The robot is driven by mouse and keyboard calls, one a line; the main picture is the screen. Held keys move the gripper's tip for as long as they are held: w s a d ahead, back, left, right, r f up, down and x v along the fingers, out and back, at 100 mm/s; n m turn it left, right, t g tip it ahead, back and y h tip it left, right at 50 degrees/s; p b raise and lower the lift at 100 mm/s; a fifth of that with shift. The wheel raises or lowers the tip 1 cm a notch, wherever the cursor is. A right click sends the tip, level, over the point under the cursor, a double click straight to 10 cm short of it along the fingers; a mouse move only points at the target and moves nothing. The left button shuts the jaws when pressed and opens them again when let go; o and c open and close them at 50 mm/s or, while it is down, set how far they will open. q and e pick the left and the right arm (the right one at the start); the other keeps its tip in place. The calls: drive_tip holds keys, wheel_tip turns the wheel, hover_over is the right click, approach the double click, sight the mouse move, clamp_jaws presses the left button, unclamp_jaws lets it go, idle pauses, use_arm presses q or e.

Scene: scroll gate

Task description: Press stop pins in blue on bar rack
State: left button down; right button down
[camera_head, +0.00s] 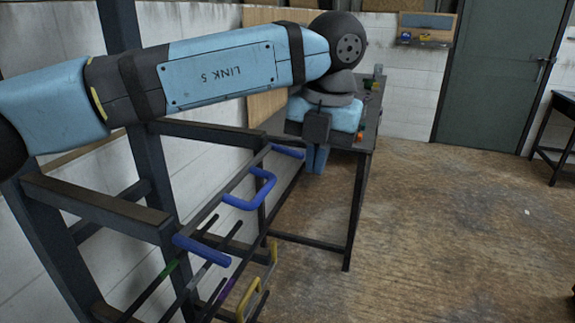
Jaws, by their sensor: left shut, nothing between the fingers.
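The bar rack (95,205) is a dark metal frame at the left, with several thin bars running out toward the right. Blue pieces sit at bar ends: a short blue piece (288,152) at the far end, a bent U-shaped blue piece (250,201) in the middle, and a straight blue piece (202,250) nearer me. I cannot tell which of these are stop pins. My left gripper (316,160) points down, shut and empty, just right of the far blue piece in the picture. Whether it touches anything is unclear. My right gripper is out of view.
Lower bars carry green (168,268), purple (226,289) and yellow (248,299) pieces. A dark table (362,135) stands behind my left gripper. A green door (500,70) is at the back.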

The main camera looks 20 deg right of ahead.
use_arm(q)
drive_tip(key=shift+s+d+r, duration=0.2)
drive_tip(key=shift+s+d, duration=0.15)
drive_tip(key=shift+d, duration=0.1)
drive_tip(key=shift+s+d+r, duration=0.15)
drive_tip(key=shift+s+d, duration=0.2)
drive_tip(key=shift+d, duration=0.1)
drive_tip(key=shift+r, duration=0.1)
